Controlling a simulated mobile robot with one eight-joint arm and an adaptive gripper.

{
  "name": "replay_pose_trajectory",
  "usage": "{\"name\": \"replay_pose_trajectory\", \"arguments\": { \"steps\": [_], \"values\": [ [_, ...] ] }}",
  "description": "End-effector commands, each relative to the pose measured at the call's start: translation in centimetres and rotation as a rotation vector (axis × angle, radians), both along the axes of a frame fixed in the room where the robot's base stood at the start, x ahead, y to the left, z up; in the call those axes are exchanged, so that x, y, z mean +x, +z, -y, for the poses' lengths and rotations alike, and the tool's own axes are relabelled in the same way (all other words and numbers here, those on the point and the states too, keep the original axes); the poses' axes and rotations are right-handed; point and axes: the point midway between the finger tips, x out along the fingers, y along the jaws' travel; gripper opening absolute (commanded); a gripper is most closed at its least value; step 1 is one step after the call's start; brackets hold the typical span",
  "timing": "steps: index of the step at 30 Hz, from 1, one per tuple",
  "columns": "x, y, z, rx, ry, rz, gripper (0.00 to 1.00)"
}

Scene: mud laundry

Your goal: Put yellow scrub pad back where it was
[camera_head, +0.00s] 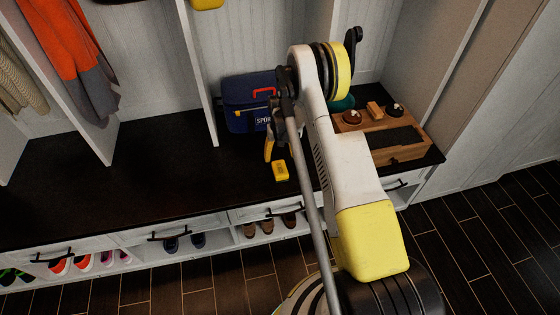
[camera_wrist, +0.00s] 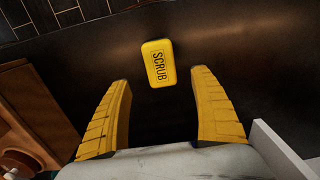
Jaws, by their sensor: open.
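The yellow scrub pad (camera_head: 280,170) lies flat on the dark bench top (camera_head: 110,195), near its front edge, in front of the blue bag. In the wrist view the pad (camera_wrist: 159,63) shows the word SCRUB and sits a little beyond the fingertips, roughly centred between them. My gripper (camera_wrist: 161,75) is open with its two yellow fingers spread and nothing between them. In the head view my gripper (camera_head: 271,148) is just behind the pad, partly hidden by my arm.
A blue bag (camera_head: 245,117) stands behind the pad against the back wall. A wooden box (camera_head: 400,153) with small items on top is to the right. White dividers (camera_head: 198,70) split the bench. Shoes fill the cubbies below. The bench to the left is clear.

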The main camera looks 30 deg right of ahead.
Motion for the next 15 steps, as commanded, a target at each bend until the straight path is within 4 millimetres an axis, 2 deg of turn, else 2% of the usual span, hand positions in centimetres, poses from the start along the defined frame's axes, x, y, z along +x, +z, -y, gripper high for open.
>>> {"name": "replay_pose_trajectory", "arguments": {
  "steps": [1,5,8,11,14,15],
  "values": [
    [0.0,1.0,0.0,0.000,0.000,0.000,0.73],
    [0.0,2.2,0.0,0.000,0.000,0.001,0.73],
    [0.2,4.0,-0.4,-0.003,0.006,0.012,0.73],
    [0.5,8.1,-1.3,-0.012,0.022,0.041,0.73],
    [0.4,14.0,-2.9,-0.024,0.044,0.088,0.73],
    [0.1,16.5,-3.7,-0.030,0.055,0.111,0.73]
  ]
}}
